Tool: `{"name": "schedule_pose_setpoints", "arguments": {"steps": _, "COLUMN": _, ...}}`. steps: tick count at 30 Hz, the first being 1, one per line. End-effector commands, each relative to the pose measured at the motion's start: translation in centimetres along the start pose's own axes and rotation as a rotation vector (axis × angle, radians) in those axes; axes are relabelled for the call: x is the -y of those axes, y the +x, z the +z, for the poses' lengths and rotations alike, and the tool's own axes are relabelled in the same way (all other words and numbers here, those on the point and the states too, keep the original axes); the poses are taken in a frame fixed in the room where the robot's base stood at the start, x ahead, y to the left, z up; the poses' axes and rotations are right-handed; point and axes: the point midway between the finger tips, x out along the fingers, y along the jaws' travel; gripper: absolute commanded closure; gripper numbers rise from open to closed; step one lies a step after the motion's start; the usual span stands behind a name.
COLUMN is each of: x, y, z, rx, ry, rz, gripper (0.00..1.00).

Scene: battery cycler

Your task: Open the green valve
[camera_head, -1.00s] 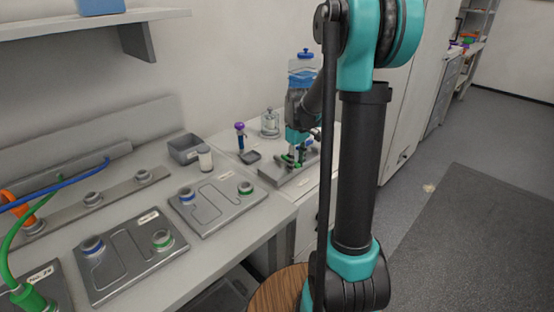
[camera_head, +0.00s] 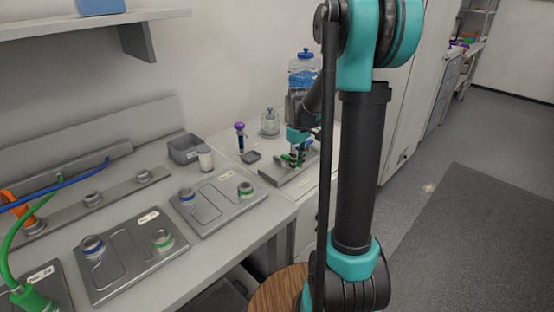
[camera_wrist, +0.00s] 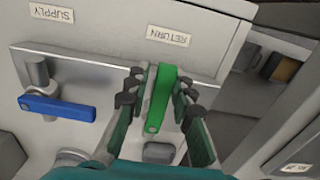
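The green valve (camera_wrist: 158,102) has a flat lever that runs down the wrist view from below the RETURN label. My gripper (camera_wrist: 158,95) straddles this lever, one dark finger on each side. The fingers look open, with narrow gaps beside the lever; contact is not clear. The lever's pivot and stem are hidden from above. In the head view my gripper (camera_head: 293,158) is low over the valve plate (camera_head: 272,178) on the far bench, and its fingers partly hide the valves.
A blue valve lever (camera_wrist: 57,107) lies crosswise left of my gripper, under the SUPPLY label (camera_wrist: 52,13). In the head view a purple-topped tool (camera_head: 240,137), a small grey tray (camera_head: 251,156) and a glass jar (camera_head: 270,122) stand nearby. A blue-capped bottle (camera_head: 302,68) stands behind.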

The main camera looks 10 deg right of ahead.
Motion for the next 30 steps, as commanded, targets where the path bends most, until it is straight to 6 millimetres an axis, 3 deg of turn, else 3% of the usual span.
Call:
{"name": "schedule_pose_setpoints", "arguments": {"steps": 11, "x": 0.0, "y": -0.2, "z": 0.0, "rx": 0.000, "ry": 0.000, "rz": 0.000, "gripper": 0.70}}
{"name": "schedule_pose_setpoints", "arguments": {"steps": 30, "x": -0.3, "y": -6.9, "z": 0.0, "rx": 0.000, "ry": 0.000, "rz": 0.000, "gripper": 0.70}}
